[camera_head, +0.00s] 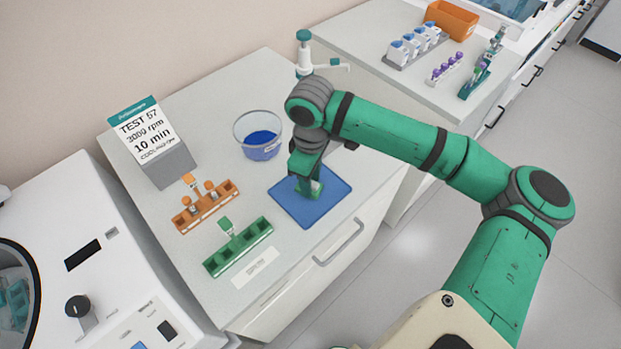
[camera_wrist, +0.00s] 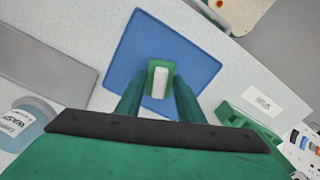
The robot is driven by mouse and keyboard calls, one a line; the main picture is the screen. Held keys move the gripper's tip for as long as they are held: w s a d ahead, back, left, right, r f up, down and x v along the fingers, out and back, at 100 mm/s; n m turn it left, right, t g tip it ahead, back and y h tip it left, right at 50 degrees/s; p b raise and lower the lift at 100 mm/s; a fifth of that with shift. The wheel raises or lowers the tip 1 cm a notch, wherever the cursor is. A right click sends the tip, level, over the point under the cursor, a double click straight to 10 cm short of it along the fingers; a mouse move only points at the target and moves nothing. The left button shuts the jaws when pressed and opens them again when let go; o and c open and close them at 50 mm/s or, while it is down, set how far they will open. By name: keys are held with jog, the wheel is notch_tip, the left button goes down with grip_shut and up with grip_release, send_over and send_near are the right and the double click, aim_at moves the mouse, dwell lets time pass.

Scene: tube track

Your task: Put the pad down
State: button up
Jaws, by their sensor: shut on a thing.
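My gripper (camera_head: 305,184) reaches down over the middle of a flat blue square pad (camera_head: 327,211) on the white bench. It is shut on a small green piece with a white face (camera_wrist: 161,83), which stands out against the blue pad (camera_wrist: 128,65) in the wrist view. The fingers (camera_wrist: 158,98) are on either side of this piece. I cannot tell whether the piece is joined to the blue pad or only over it, nor whether the pad lies fully flat on the bench. My gripper hides part of the pad in the head view.
A beaker of blue liquid (camera_head: 260,147) stands behind the pad. An orange rack (camera_head: 205,208) and a green rack (camera_head: 238,248) lie to the left, with a sign (camera_head: 147,135) behind. The bench's front edge runs close to the pad. A white machine (camera_head: 90,260) stands at far left.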

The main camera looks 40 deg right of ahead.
jog(key=shift+f, duration=0.15)
jog(key=o, duration=1)
notch_tip(320, 180, up, 12)
jog(key=shift+r, duration=0.2)
jog(key=shift+s, duration=0.1)
